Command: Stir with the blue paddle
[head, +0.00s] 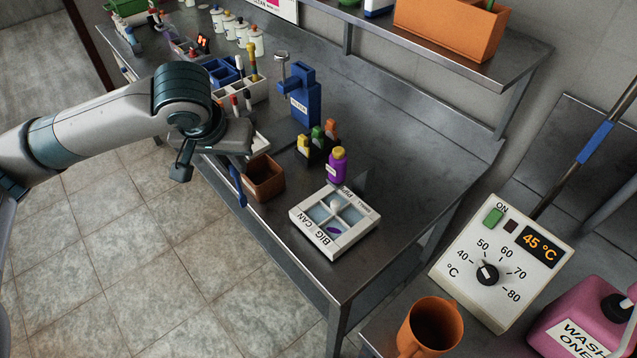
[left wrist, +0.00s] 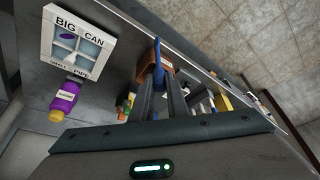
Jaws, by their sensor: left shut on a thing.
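My left gripper (head: 236,160) reaches in from the left over the table's front edge and is shut on the blue paddle (head: 238,186). In the left wrist view the paddle (left wrist: 157,58) sticks out beyond the fingertips (left wrist: 160,84), in front of a brown square pot (left wrist: 146,68). In the head view the paddle hangs just left of the pot (head: 264,180), not visibly inside it. The gripper hides part of the paddle and I cannot see the pot's contents. My right gripper is in neither view.
A white sorting tray (head: 341,250) with a purple piece stands right of the pot. A purple bottle (head: 337,166), small bottles (head: 317,142) and a blue dispenser (head: 305,103) stand behind. A temperature box (head: 502,250) and orange mug (head: 432,325) are at right.

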